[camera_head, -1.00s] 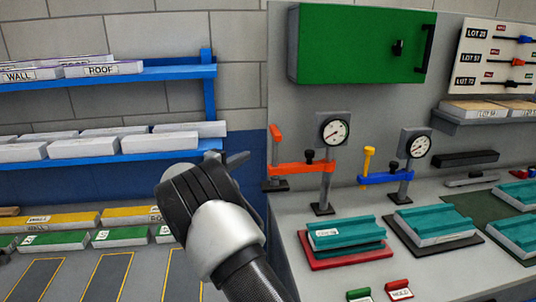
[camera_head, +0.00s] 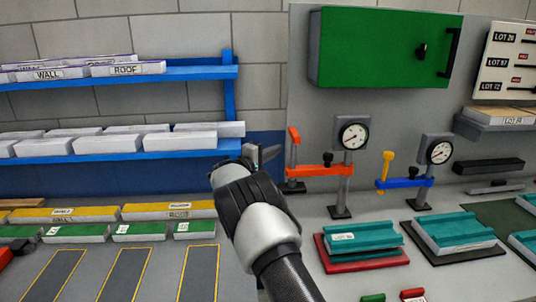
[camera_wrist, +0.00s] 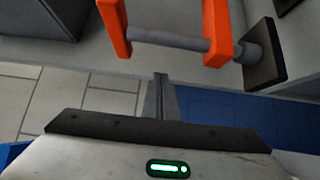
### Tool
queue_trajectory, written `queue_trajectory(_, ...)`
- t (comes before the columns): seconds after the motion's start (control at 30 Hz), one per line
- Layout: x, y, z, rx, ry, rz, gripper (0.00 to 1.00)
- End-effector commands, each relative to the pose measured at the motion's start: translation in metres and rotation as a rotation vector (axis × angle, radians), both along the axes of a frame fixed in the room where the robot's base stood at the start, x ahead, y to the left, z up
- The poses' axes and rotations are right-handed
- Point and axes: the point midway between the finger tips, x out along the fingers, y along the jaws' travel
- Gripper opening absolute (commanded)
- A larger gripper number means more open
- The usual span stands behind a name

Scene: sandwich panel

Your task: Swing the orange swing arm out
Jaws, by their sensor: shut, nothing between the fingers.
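The orange swing arm (camera_head: 322,170) reaches left from the grey gauge post. Its left end carries a grey upright rod with an orange top piece (camera_head: 293,135) and a black pad below. In the wrist view the orange top piece (camera_wrist: 113,25) and the orange arm (camera_wrist: 217,28) are joined by the grey rod (camera_wrist: 168,40). My gripper (camera_head: 268,156) is shut and empty, just left of the rod. In the wrist view its closed fingers (camera_wrist: 160,88) point toward the rod, with a small gap showing.
A gauge (camera_head: 352,134) tops the orange arm's post. A blue swing arm (camera_head: 408,183) with a yellow handle stands to the right. Teal blocks sit on the bench in front, a green cabinet (camera_head: 385,48) hangs above, and blue shelves (camera_head: 110,151) are at left.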

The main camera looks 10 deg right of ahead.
Motion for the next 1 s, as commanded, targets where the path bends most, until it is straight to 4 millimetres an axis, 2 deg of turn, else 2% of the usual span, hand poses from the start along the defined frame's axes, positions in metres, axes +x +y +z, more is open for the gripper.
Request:
queue_trajectory(0.13,0.013,-0.015,0.000,0.000,0.000,-0.003,0.00)
queue_trajectory(0.6,-0.021,-0.028,0.001,-0.001,0.001,-0.001,0.00)
queue_trajectory(1.0,-0.025,-0.029,0.000,0.001,-0.001,-0.001,0.00)
